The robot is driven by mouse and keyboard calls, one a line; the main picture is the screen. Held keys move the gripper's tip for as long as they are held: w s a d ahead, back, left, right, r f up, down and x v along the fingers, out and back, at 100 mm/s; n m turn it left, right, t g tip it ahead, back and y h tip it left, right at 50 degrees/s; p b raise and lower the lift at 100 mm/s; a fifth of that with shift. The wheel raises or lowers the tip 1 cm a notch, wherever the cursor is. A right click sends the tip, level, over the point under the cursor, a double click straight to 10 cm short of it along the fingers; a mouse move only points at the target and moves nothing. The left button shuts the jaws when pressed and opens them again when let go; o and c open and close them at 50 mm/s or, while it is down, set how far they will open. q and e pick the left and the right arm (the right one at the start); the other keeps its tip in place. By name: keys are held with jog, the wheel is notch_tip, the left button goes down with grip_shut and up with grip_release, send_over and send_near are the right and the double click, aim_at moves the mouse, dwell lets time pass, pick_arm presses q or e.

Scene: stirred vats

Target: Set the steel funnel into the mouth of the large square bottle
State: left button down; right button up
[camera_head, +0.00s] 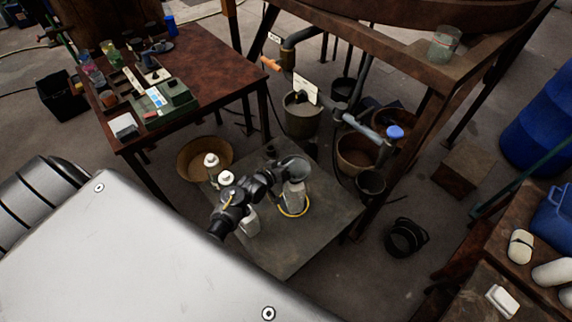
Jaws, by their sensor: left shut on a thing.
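My left gripper (277,175) reaches over a low grey platform and is shut on the steel funnel (295,166), whose round grey bowl shows beside the fingers. A pale, squarish bottle (294,196) stands on the platform directly below the funnel in the picture, with a yellow ring around its base. The funnel covers the bottle's mouth, so I cannot tell whether the spout is inside it or above it. The fingertips are dark and small here. My right gripper is not in view.
White-capped bottles (211,161) stand left of my arm. The platform (287,256) is bare toward the front. A cluttered wooden table (205,62) is at back left. A brass pan (190,152), buckets (300,118) and a vat's wooden frame (425,118) stand around the platform.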

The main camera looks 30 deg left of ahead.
pick_arm(q)
jog(key=c, duration=1.2)
grip_release()
jog(key=shift+o, duration=0.2)
jog(key=v, duration=1)
jog(key=shift+s+r, duration=0.2)
jog(key=shift+s, duration=0.15)
